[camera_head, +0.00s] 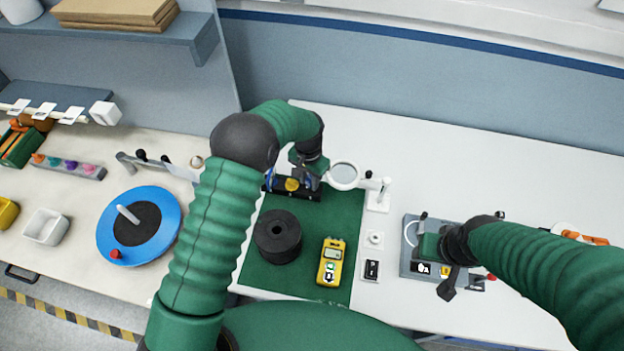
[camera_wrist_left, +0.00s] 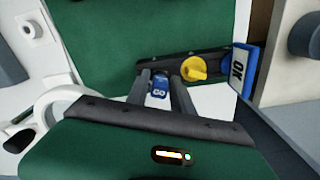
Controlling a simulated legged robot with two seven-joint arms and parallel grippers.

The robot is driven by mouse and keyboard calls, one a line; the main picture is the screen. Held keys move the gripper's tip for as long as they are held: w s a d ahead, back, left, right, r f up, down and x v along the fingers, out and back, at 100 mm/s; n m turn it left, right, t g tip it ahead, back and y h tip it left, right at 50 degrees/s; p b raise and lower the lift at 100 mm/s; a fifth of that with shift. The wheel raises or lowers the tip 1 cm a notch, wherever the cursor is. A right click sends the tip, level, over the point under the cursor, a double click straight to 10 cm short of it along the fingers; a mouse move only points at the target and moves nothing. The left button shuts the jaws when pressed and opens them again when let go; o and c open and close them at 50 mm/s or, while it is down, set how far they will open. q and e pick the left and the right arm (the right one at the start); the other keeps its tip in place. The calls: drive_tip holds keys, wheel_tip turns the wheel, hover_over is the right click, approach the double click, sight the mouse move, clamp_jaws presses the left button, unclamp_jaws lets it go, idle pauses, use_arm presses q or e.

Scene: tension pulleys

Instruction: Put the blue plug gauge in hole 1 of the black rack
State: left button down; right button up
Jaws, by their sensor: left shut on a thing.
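The black rack (camera_head: 312,195) lies at the far edge of the green mat in the head view, and also shows in the left wrist view (camera_wrist_left: 216,57). A yellow plug gauge (camera_wrist_left: 195,69) stands in it. The blue plug gauge (camera_wrist_left: 159,88), marked GO, is between the fingers of my left gripper (camera_wrist_left: 164,90), which is shut on it at one end of the rack. Its lower end is hidden, so I cannot tell whether it is in a hole. In the head view my left gripper (camera_head: 308,178) is partly covered by its own arm. My right gripper (camera_head: 447,286) is over a grey device; its finger gap is unclear.
A blue OK sign (camera_wrist_left: 242,70) stands at the rack's other end. A round magnifier (camera_head: 344,176) is close to my left gripper. A black spool (camera_head: 278,236) and yellow meter (camera_head: 331,262) occupy the mat (camera_head: 312,228). The back right table is clear.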

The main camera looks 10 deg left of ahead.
use_arm(q)
drive_tip(key=shift+d+f, duration=0.1)
drive_tip(key=shift+d, duration=0.05)
drive_tip(key=shift+f+b, duration=0.7)
drive_tip(key=shift+f, duration=0.2)
drive_tip(key=shift+d+f, duration=0.1)
drive_tip(key=shift+d, duration=0.05)
drive_tip(key=c, duration=1)
unclamp_jaws()
drive_tip(key=shift+c, duration=0.2)
